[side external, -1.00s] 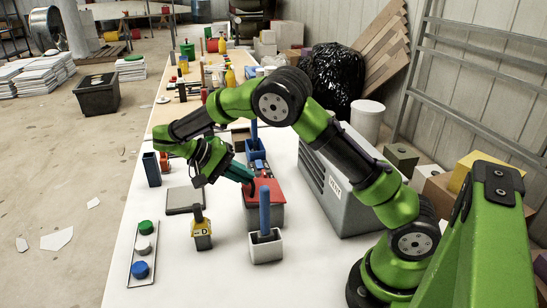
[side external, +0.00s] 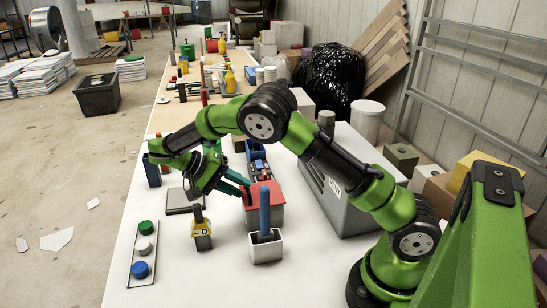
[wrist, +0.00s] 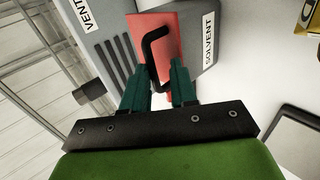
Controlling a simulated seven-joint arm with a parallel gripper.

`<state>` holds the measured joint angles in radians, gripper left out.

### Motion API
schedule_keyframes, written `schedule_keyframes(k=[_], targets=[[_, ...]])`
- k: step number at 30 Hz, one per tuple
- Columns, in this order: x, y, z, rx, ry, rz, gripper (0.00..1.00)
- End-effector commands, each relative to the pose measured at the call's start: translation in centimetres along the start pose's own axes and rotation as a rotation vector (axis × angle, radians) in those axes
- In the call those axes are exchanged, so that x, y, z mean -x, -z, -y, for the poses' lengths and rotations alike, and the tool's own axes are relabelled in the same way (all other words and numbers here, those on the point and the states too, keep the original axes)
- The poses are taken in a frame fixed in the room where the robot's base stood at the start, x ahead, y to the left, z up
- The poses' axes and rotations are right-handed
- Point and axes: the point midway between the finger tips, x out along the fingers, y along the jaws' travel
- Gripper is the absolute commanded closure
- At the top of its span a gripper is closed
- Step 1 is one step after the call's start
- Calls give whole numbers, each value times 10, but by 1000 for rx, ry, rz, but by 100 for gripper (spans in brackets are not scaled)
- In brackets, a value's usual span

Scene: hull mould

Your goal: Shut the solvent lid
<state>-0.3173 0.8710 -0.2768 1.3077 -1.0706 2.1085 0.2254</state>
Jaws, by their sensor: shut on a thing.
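The solvent box (side external: 270,218) is grey and stands on the white table, with a red lid (side external: 276,190) over its top. In the wrist view the lid (wrist: 145,25) carries a black bar handle (wrist: 164,38), and the box wall bears a SOLVENT label (wrist: 209,40). My gripper (side external: 246,190) reaches the lid from the left, its teal fingers (wrist: 159,82) on either side of the handle's near end. It is shut on the handle. The lid lies low over the box; whether it is fully seated I cannot tell.
A white holder (side external: 266,247) with an upright blue handle stands just in front of the box. A yellow-tagged block (side external: 202,232) stands at its left. A large grey vented case (side external: 345,195) stands to the right. A tray of coloured buttons (side external: 143,252) lies front left.

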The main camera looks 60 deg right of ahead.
Motion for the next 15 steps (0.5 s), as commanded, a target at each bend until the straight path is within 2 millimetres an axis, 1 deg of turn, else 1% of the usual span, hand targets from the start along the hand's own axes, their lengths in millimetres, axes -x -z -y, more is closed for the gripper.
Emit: schedule_keyframes(k=[1, 4, 5, 15], targets=[[-4, -4, 11, 32, 2, 0, 100], [-4, -4, 11, 32, 2, 0, 100], [-4, -4, 11, 32, 2, 0, 77], [-4, -4, 11, 34, 1, 1, 78]])
